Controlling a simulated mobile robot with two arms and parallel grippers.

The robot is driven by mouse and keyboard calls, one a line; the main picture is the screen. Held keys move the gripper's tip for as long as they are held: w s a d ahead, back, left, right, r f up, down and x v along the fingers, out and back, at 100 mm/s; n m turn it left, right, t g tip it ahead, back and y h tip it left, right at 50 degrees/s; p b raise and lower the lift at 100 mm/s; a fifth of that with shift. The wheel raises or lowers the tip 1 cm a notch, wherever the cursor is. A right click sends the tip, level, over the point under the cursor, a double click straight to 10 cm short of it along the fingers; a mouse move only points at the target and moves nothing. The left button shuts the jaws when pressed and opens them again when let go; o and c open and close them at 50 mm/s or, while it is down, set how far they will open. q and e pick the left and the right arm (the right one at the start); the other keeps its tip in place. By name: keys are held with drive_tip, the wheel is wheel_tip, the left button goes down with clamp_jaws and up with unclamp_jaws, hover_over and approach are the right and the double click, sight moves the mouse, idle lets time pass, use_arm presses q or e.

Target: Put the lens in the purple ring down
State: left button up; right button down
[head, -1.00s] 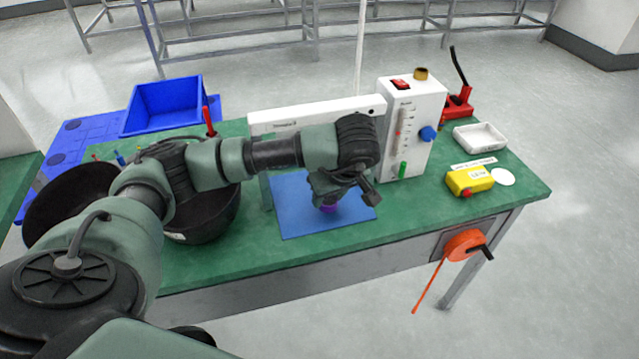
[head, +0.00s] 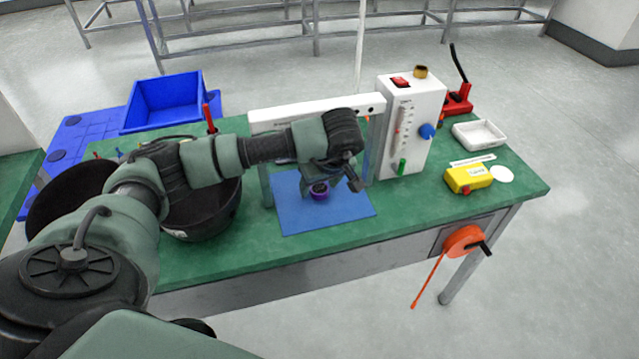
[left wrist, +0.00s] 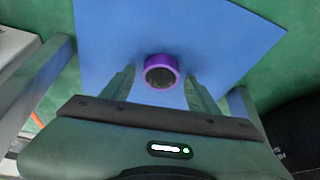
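The lens in the purple ring (head: 319,190) stands on the blue mat (head: 345,213), under the white bar. In the left wrist view, the purple ring (left wrist: 160,62) has a dark round lens face and blue mat around it. My left gripper (head: 321,182) is low over the mat at the ring. In the left wrist view, the fingers of my left gripper (left wrist: 160,75) are on either side of the ring, with a gap to each side. It is open and holds nothing. My right gripper is not in view.
A white bar on posts (head: 282,120) spans the mat's back edge. A white box with a blue knob (head: 410,125) stands to its right. Black bowls (head: 205,212) are to the left. A yellow device (head: 468,179) and white tray (head: 480,134) lie to the right.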

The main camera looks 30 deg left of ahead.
sight(320, 188)
use_arm(q)
drive_tip(key=shift+r, duration=0.2)
drive_tip(key=shift+d+r, duration=0.1)
drive_tip(key=shift+r, duration=0.1)
drive_tip(key=v, duration=0.1)
drive_tip(key=b+v, duration=0.1)
drive_tip(key=shift+s+d+r, duration=0.2)
drive_tip(key=shift+d, duration=0.2)
drive_tip(key=s+d, duration=0.2)
drive_tip(key=d, duration=0.1)
drive_tip(key=s+d, duration=0.2)
drive_tip(key=d, duration=0.1)
drive_tip(key=s+d+b, duration=0.1)
drive_tip(key=s+d, duration=0.1)
drive_tip(key=d, duration=0.1)
drive_tip(key=shift+d, duration=0.35)
